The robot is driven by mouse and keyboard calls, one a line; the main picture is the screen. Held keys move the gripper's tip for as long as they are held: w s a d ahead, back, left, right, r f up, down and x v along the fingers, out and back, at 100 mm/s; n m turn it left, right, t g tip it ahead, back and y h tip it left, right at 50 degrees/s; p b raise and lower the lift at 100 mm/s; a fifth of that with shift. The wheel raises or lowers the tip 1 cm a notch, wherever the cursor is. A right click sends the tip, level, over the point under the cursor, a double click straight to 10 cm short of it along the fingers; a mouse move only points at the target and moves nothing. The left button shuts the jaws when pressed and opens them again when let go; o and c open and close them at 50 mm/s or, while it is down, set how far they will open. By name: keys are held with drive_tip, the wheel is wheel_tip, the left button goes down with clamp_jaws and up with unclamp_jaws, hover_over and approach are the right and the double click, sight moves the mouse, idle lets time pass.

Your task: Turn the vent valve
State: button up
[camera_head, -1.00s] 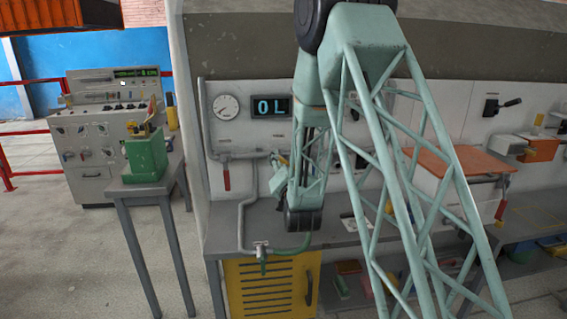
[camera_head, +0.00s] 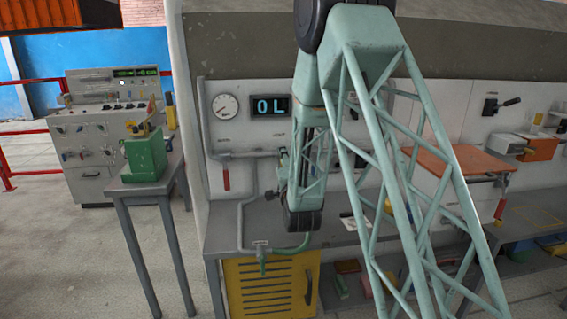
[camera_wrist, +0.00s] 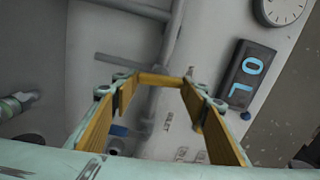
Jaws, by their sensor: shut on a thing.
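In the wrist view, my gripper (camera_wrist: 162,80) has its orange-yellow finger pads converging at the tips. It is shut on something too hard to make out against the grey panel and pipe. In the head view, my arm hides the gripper. Several valve-like fittings show on the pipework there: a red handle (camera_head: 226,180), a dark fitting (camera_head: 269,195) just left of my arm and a green handle (camera_head: 262,258) at the bench's front. No readable label marks the vent valve.
A round gauge (camera_head: 226,106) and a display reading OL (camera_head: 270,107) are on the panel. Grey pipes (camera_head: 241,225) run down to the bench above a yellow cabinet (camera_head: 270,288). A green device (camera_head: 146,157) stands on a small table to the left. The floor there is clear.

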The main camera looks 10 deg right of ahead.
drive_tip(key=shift+m, duration=0.6)
drive_tip(key=o, duration=0.9)
drive_tip(key=shift+s, duration=0.15)
drive_tip(key=shift+s+a, duration=0.15)
drive_tip(key=shift+s, duration=1.8)
drive_tip(key=shift+s+a, duration=0.15)
drive_tip(key=shift+s, duration=1.8)
drive_tip(key=shift+s+a, duration=0.15)
drive_tip(key=shift+s, duration=1.8)
drive_tip(key=shift+r, duration=0.1)
